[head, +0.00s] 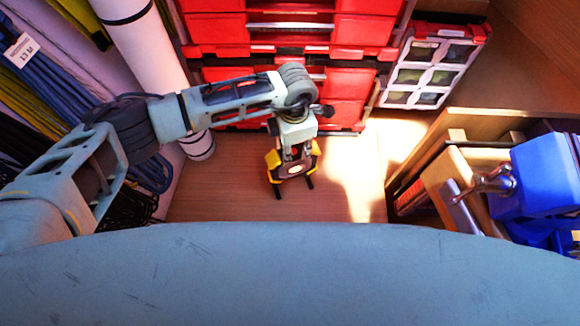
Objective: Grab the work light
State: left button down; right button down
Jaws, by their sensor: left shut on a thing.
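The work light (273,160) is a yellow and black thing low in the middle of the head view, just above or on the wooden floor; I cannot tell which. My left arm comes in from the left and bends down to it. My left gripper (294,181) is shut on the work light, and the gripper and wrist hide much of it. Yellow parts show on both sides of the gripper. My right gripper is not in view.
Red drawer boxes (218,29) stand behind the gripper. A white roll (152,55) and hanging coiled lines (45,85) are on the left. A red and grey organizer case (432,68) leans at the back right. A blue vise (545,175) is at the right. Wooden floor (215,190) is clear around the light.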

pick_arm(q)
jog(key=shift+w+r, duration=0.1)
jog(key=shift+r, duration=0.05)
jog(key=shift+r, duration=0.1)
